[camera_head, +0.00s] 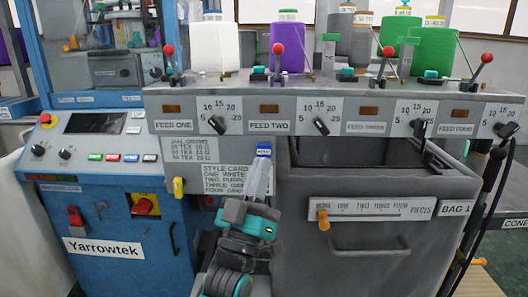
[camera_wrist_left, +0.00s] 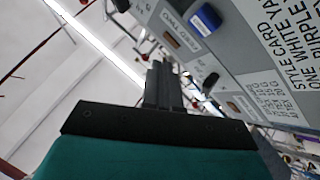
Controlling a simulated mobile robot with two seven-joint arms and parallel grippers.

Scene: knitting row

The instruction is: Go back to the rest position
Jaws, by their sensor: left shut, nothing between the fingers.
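My left gripper (camera_head: 261,168) stands in the lower middle of the head view, pointing up in front of the grey machine front. Its narrow fingers are together with nothing between them. They overlap the right part of the style card (camera_head: 222,180), hiding the ends of its lines. A small blue part (camera_head: 263,149) shows just above the fingertips; I cannot tell whether they touch it. In the left wrist view the shut fingers (camera_wrist_left: 158,72) point up past the tilted panel, with the blue part (camera_wrist_left: 205,19) to their right. My right gripper is in neither view.
A blue Yarrowtek cabinet (camera_head: 110,230) stands at left. A grey bin (camera_head: 365,240) with a handle stands close at right. Above is a feed panel with dark knobs (camera_head: 320,127), red-tipped levers (camera_head: 278,48) and white, purple and green yarn cones. A black cable hangs far right.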

